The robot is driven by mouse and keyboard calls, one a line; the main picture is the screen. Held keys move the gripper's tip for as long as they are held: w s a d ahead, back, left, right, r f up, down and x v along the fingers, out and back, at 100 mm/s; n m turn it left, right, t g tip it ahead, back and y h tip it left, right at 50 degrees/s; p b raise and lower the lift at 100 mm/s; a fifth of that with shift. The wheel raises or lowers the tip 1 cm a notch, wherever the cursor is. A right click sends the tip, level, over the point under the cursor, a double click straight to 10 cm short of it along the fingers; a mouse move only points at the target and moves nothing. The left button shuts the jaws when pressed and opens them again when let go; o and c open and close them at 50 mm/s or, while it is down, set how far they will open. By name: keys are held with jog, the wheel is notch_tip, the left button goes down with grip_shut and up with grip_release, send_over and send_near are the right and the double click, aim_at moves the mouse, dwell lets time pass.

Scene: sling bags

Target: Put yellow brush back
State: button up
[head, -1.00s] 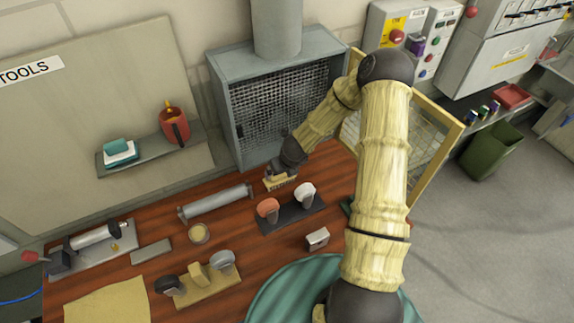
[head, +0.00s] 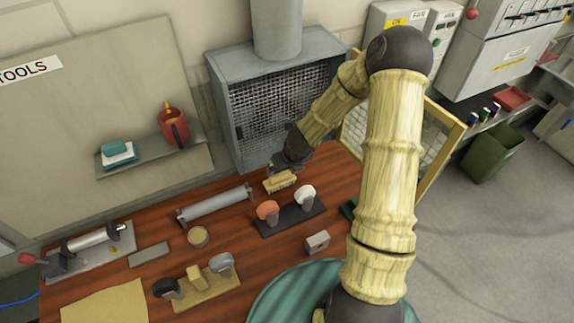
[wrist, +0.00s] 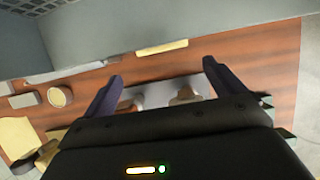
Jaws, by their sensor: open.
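The yellow brush (head: 280,182), a pale block with bristles along its lower side, lies on the wooden bench in front of the grey mesh cabinet. In the wrist view it shows as a yellow strip (wrist: 162,48) beyond the fingertips. My gripper (head: 280,165) is just behind and above the brush in the head view, and its tips are partly hard to make out there. In the wrist view my gripper (wrist: 162,78) has its two fingers wide apart with nothing between them.
A dark rack (head: 291,219) with orange and white heads stands just in front of the brush. A grey roller (head: 214,204) lies to its left. A tan rack (head: 222,289) holds black, yellow and grey heads. The mesh cabinet (head: 222,75) stands close behind my gripper.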

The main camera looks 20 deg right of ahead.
jog(key=s+a+r+n+g, duration=0.1)
jog(key=s+r+n, duration=0.6)
jog(key=n, duration=0.7)
jog(key=s+a+r+n, duration=0.2)
jog(key=s+r+n, duration=0.55)
jog(key=n, duration=0.65)
jog(key=s+d+r+n+g, duration=0.1)
jog(key=s+d+r+n, duration=0.1)
jog(key=s+n, duration=0.35)
jog(key=shift+h, duration=0.4)
jog(key=b+x, duration=0.5)
jog(key=shift+f+b, duration=0.2)
jog(key=shift+b, duration=0.1)
